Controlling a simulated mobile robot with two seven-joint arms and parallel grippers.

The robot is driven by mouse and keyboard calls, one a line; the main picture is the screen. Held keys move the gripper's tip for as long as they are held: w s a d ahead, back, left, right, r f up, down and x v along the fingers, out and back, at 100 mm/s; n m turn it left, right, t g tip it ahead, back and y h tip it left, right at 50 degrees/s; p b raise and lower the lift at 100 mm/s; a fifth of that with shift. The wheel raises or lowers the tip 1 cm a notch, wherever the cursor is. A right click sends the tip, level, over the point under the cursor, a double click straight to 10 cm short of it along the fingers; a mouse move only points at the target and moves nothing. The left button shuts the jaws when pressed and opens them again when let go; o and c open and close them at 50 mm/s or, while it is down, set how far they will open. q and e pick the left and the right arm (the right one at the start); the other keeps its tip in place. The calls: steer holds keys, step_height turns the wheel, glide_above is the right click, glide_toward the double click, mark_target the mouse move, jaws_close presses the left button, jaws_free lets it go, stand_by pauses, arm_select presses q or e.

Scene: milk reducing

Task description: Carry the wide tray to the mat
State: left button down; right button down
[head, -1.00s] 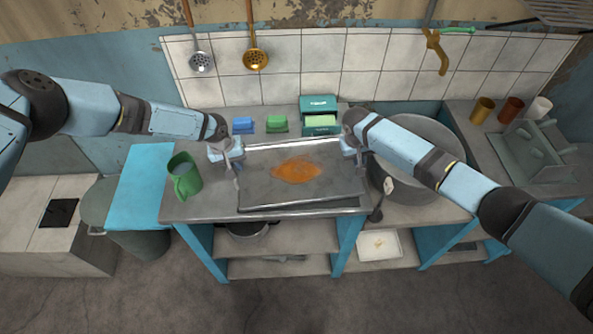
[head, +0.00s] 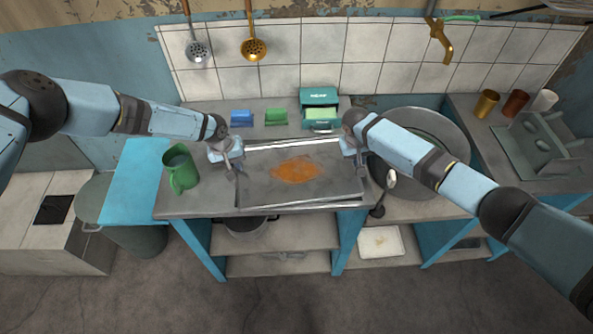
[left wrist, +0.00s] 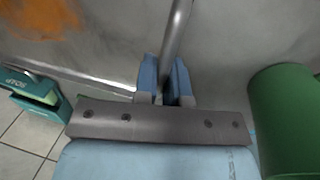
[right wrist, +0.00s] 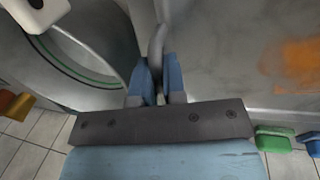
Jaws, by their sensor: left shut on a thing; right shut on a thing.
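The wide tray (head: 265,187) is a grey metal tray with an orange-brown patch in its middle. It is level over the front part of the counter; I cannot tell whether it touches the counter. My left gripper (head: 237,166) is shut on the handle at its left end, and the left wrist view shows the handle (left wrist: 176,35) between the fingers. My right gripper (head: 358,156) is shut on the right-end handle, also seen in the right wrist view (right wrist: 157,45). A flat light blue sheet (head: 135,182), which looks like the mat, lies left of the counter's jug.
A green jug (head: 181,170) stands close left of the tray. A large round pot (head: 455,135) is close on the right. Blue (head: 242,118) and green (head: 276,117) blocks and a teal box (head: 319,97) stand behind. Little counter is free around the tray.

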arm_select(q)
steer(key=shift+a+f, duration=0.1)
steer(key=shift+f, duration=0.35)
arm_select(e)
steer(key=shift+d+f, duration=0.1)
steer(key=shift+f, duration=0.35)
arm_select(q)
steer(key=c, duration=1.6)
jaws_free()
steer(key=shift+f+b, duration=0.15)
steer(key=shift+b, duration=0.2)
steer(key=shift+c, duration=0.2)
arm_select(e)
steer(key=c, duration=1.6)
jaws_free()
steer(key=shift+f, duration=0.15)
steer(key=shift+c, duration=0.2)
arm_select(q)
steer(key=o, duration=0.5)
steer(key=shift+c, duration=0.2)
arm_select(e)
steer(key=o, duration=0.5)
steer(key=shift+c, duration=0.2)
arm_select(q)
steer(key=shift+r, duration=0.2)
steer(key=shift+r, duration=0.1)
